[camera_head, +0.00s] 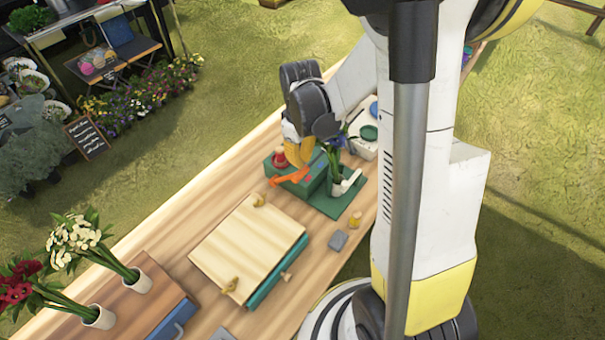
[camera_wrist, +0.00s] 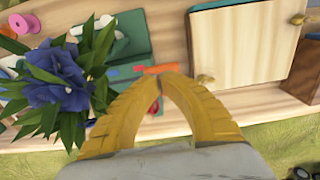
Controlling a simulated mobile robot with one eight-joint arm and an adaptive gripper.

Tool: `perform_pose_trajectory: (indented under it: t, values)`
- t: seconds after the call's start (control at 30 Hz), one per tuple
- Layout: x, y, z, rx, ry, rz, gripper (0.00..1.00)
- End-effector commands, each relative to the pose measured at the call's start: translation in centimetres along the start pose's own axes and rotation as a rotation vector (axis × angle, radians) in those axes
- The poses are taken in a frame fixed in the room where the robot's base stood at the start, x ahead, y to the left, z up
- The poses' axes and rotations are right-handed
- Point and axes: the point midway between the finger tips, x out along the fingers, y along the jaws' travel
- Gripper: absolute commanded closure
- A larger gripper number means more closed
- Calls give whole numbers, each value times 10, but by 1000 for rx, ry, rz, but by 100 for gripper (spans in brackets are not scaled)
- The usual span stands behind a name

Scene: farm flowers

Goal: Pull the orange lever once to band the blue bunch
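The orange lever (camera_head: 274,182) sticks out from the green banding machine (camera_head: 318,180) on the wooden table. In the wrist view the orange lever (camera_wrist: 162,69) lies just beyond my fingertips. My gripper (camera_wrist: 160,79) has its yellow fingers brought together at the tips, with nothing visible between them. I cannot tell if the tips touch the lever. In the head view my gripper (camera_head: 297,164) is right over the lever and partly hides it. The blue bunch (camera_wrist: 62,82) is at the left in the wrist view; in the head view its green stems (camera_head: 334,165) stand at the machine.
A pale wooden board (camera_head: 248,246) with small knobs lies in front of the machine. A grey block (camera_head: 338,241) sits near the table edge. White flowers (camera_head: 75,240) and red flowers (camera_head: 18,283) stand in cups at the lower left. A pink spool (camera_wrist: 22,24) is left of the machine.

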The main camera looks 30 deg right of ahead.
Motion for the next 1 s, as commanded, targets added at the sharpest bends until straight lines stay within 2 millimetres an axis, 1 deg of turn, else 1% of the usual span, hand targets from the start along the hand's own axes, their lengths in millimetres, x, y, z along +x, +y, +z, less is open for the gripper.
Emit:
perform_pose_trajectory:
  t: [0.5, 0.67, 0.77, 1.0]
  values:
    - [21, 0, 0, 0, 0, 0, 100]
    - [23, 0, 0, 0, 0, 0, 100]
    - [25, 0, 2, 0, 0, 0, 100]
    - [40, 0, 14, 2, 0, 0, 100]
